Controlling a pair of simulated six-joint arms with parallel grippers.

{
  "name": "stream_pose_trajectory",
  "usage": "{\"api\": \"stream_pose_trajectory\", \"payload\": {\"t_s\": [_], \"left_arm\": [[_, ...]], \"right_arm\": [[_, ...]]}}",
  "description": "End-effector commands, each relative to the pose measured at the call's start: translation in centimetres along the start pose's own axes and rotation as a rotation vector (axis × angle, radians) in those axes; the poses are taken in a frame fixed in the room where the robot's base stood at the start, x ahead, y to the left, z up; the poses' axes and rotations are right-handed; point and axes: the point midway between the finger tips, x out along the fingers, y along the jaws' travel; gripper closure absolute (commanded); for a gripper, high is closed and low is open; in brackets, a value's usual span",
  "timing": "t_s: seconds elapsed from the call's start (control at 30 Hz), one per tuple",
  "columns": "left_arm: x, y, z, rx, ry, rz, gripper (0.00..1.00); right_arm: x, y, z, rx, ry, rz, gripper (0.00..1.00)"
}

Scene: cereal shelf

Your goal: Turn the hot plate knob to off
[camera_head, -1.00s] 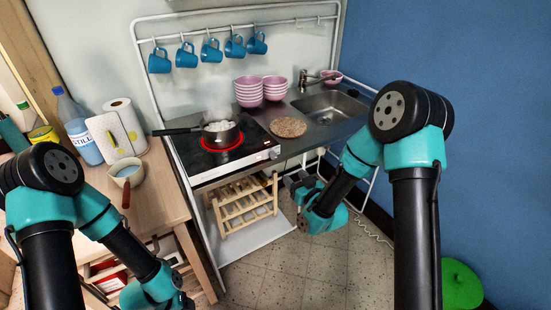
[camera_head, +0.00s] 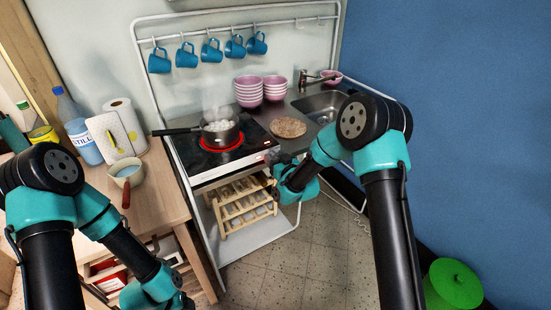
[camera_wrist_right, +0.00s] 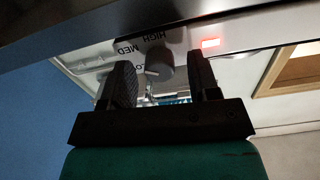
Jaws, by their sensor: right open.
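The hot plate (camera_head: 238,158) stands on the counter, with a red glowing ring under a steaming pot (camera_head: 220,131). Its knob (camera_wrist_right: 160,68) shows in the right wrist view as a grey round control with HIGH, MED and a partly covered LO label around it. My right gripper (camera_head: 277,161) is at the right front corner of the hot plate. In the right wrist view, its open fingers (camera_wrist_right: 159,62) stand on either side of the knob with gaps, not closed on it. In the head view I cannot make out the knob. My left gripper (camera_head: 184,301) is low at the bottom edge, its jaws unclear.
A red indicator light (camera_wrist_right: 210,43) is lit beside the knob. A wooden rack (camera_head: 243,203) sits below the hot plate. A brown round mat (camera_head: 288,127) and pink bowls (camera_head: 249,91) are on the counter. Open floor (camera_head: 315,250) lies in front.

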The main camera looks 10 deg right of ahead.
Motion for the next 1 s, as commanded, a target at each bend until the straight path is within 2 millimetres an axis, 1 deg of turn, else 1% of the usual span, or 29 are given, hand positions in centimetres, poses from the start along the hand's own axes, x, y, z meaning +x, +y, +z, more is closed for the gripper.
{"api": "stream_pose_trajectory", "payload": {"t_s": [0.17,0.6,0.7,1.0], "left_arm": [[0.00,0.00,0.00,0.000,0.000,0.000,0.44],[0.00,0.00,0.00,0.000,0.000,0.000,0.44],[0.00,0.00,0.00,0.000,0.000,0.000,0.44],[0.00,0.00,0.00,0.000,0.000,0.000,0.44]], "right_arm": [[-0.01,0.00,0.00,0.000,0.000,0.000,0.44],[-0.03,-0.01,-0.01,0.000,0.000,0.000,0.86],[-0.04,-0.01,-0.01,0.000,0.000,0.000,0.94],[-0.04,-0.02,-0.01,-0.027,0.000,0.000,0.94]]}}
